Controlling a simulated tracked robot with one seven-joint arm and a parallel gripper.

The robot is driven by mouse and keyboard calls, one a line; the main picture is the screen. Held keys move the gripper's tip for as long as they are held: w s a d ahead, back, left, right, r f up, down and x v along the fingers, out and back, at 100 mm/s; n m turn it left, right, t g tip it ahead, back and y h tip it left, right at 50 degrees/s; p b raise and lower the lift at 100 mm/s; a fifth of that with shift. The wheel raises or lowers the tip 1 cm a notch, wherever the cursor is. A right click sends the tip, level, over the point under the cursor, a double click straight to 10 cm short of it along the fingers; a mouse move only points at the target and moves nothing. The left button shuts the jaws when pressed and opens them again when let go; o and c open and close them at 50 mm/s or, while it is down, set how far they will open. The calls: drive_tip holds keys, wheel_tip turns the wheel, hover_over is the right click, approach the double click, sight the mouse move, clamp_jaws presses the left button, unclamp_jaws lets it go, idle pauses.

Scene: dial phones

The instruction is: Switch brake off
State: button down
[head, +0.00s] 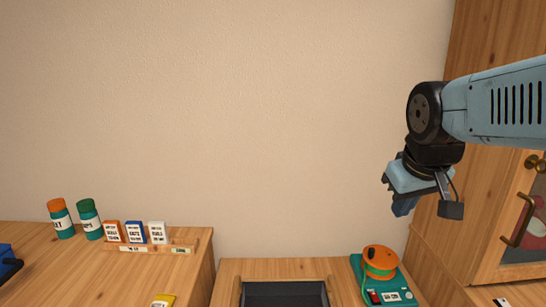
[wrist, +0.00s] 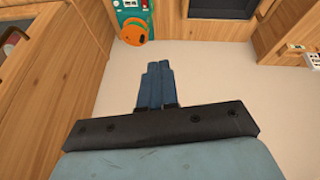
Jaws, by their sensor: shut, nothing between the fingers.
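A green device (head: 408,287) with an orange and green spool (head: 380,262) on top stands at the lower right in the head view. A small red part (head: 375,298), perhaps a switch, sits on its front beside a white label too small to read. The device (wrist: 119,18) and its orange spool (wrist: 136,32) also show at the top of the wrist view. I cannot tell which part is the brake or how it is set. My gripper (head: 403,207) is in the air above the device, apart from it. In the wrist view its fingers (wrist: 155,68) are together and empty.
A wooden cabinet (head: 480,120) with a dark handle stands close on the right. A dark tray (head: 283,295) is left of the device. Bottles (head: 61,222) and small boxes (head: 135,232) stand on the left counter. The air before the wall is clear.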

drive_tip(key=shift+s+a+r+m+y, duration=0.15)
drive_tip(key=shift+s+m, duration=0.15)
drive_tip(key=shift+s, duration=0.3)
drive_tip(key=shift+s+r+m+y, duration=0.15)
drive_tip(key=shift+s+m, duration=0.15)
drive_tip(key=shift+s, duration=0.25)
drive_tip(key=c, duration=1.8)
unclamp_jaws()
drive_tip(key=shift+s+a+f+t, duration=0.1)
drive_tip(key=shift+s+t, duration=0.15)
drive_tip(key=shift+t, duration=0.05)
drive_tip(key=shift+o, duration=1.4)
drive_tip(key=shift+s+m, duration=0.1)
drive_tip(key=shift+m, duration=0.2)
drive_tip(key=o, duration=0.3)
drive_tip(key=shift+w+f, duration=0.1)
drive_tip(key=shift+w, duration=0.3)
drive_tip(key=o, duration=0.3)
drive_tip(key=w+d+f+g, duration=0.1)
drive_tip(key=w+f, duration=0.3)
drive_tip(key=w, duration=0.4)
drive_tip(key=shift+w+d+g, duration=0.15)
drive_tip(key=shift+d+g, duration=0.15)
drive_tip(key=shift+d, duration=0.15)
drive_tip(key=g, duration=0.4)
hover_over(373, 292)
wheel_tip(373, 292, down, 28)
wheel_tip(373, 292, down, 15)
drive_tip(key=shift+r, duration=0.2)
